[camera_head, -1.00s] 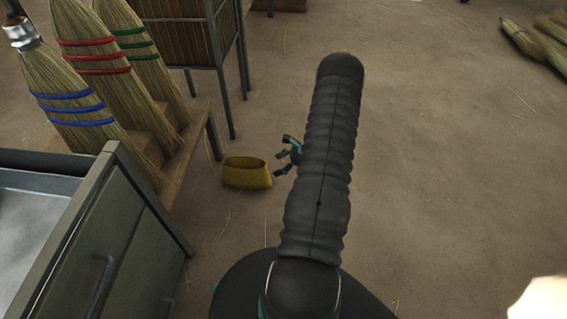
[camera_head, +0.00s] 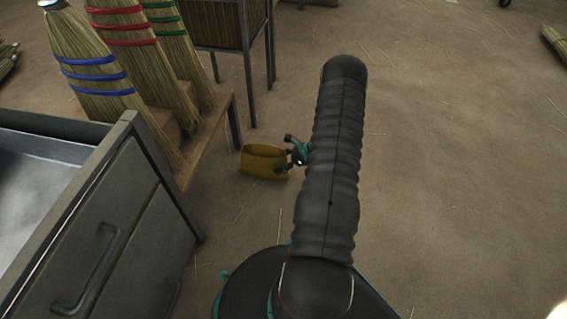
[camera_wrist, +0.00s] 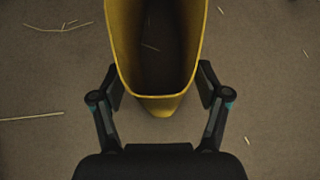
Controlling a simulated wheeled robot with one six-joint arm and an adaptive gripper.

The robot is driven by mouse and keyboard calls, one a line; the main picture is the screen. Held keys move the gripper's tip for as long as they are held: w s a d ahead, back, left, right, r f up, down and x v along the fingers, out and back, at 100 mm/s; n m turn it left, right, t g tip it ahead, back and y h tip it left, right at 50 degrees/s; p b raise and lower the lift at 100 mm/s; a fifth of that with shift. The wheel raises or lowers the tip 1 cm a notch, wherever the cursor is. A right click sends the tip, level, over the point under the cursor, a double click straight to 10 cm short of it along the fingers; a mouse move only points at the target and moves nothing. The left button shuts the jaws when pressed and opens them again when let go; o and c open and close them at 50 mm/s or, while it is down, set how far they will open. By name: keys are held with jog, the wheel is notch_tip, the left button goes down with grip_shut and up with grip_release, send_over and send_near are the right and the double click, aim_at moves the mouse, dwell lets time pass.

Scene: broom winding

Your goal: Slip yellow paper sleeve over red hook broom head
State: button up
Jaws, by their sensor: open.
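The yellow paper sleeve (camera_head: 264,161) stands on the floor beside the broom stand, its open top facing up. It also shows in the wrist view (camera_wrist: 156,99), where its near edge lies between my fingers. My gripper (camera_head: 291,152) is open at the sleeve's right side, with a finger on either side of that edge in the wrist view (camera_wrist: 160,88). I cannot tell whether the fingers touch it. Brooms with blue bands (camera_head: 96,77), red bands (camera_head: 128,29) and green bands (camera_head: 163,20) stand in a row at the left. No red hook is clear on the red-banded broom.
A wooden broom stand (camera_head: 225,106) stands just behind and left of the sleeve. A grey metal cabinet (camera_head: 150,230) with drawers is at the lower left. A slatted crate on legs (camera_head: 216,24) is behind. The floor (camera_head: 450,160) to the right is clear.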

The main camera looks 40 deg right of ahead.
aim_at(286, 155)
jog(key=c, duration=0.9)
jog(key=shift+r+p, duration=0.8)
jog(key=shift+r, duration=0.7)
